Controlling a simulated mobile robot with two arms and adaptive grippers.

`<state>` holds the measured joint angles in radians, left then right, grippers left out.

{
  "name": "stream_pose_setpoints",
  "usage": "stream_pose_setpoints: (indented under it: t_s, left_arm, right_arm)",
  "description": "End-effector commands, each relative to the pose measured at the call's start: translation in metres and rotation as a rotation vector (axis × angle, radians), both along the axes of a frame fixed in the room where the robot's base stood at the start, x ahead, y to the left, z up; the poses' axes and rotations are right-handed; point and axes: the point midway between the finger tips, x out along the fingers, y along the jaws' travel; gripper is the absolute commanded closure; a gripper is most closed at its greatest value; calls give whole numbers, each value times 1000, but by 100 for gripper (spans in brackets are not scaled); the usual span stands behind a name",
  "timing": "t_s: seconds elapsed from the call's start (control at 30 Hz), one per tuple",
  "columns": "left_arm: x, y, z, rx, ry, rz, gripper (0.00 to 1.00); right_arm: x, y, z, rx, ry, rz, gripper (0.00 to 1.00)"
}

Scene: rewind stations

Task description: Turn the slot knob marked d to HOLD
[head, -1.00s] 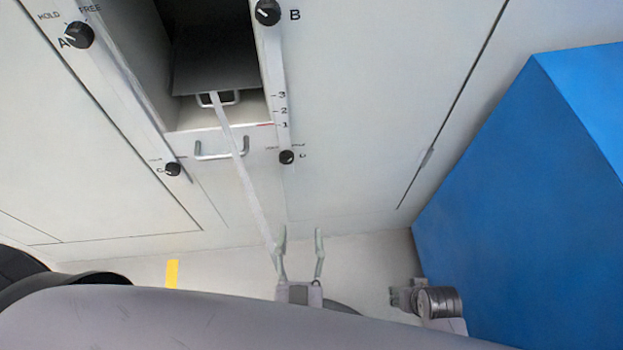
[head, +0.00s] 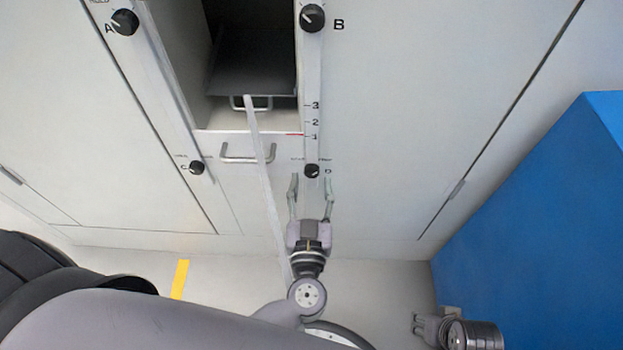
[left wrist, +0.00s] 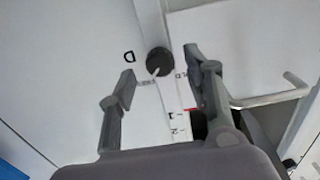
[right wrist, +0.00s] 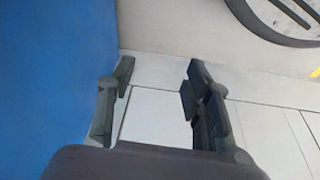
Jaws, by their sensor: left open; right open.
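Slot knob D (head: 312,171) is a small black round knob on the panel strip below the 1-2-3 scale. In the left wrist view, knob D (left wrist: 159,62) lies between my left fingertips, with its pale mark pointing down and slightly left; the small labels beside it are partly hidden or too small to read fully. My left gripper (head: 311,181) is open, its fingers on either side of the knob; I cannot tell whether they touch it. My right gripper (head: 418,325) is open and empty, low by the blue box; it also shows in the right wrist view (right wrist: 158,72).
Knobs A (head: 124,22), B (head: 312,18) and C (head: 196,167) sit on the same front. A drawer handle (head: 248,155) is left of knob D, and a pale strip (head: 262,150) hangs past it. A large blue box (head: 540,230) stands at right.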

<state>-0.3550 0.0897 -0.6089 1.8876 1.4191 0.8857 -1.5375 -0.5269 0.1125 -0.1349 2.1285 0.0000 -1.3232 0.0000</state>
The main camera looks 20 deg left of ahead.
Motion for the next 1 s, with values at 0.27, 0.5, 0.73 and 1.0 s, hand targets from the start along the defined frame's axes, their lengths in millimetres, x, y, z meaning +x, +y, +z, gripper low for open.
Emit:
stream_pose_setpoints:
  t_s: [0.27,0.5,0.73,1.0]
  left_arm:
    - [23,7,0,1,0,0,54]
    - [23,7,0,1,1,0,54]
    - [23,7,0,1,1,0,67]
    - [23,7,0,1,1,0,85]
  right_arm:
    - [-1,0,11,0,-5,-1,54]
    - [-1,-1,12,0,-6,-1,54]
    - [-1,-1,12,0,-6,-2,54]
    - [-1,-1,11,0,-6,-2,54]
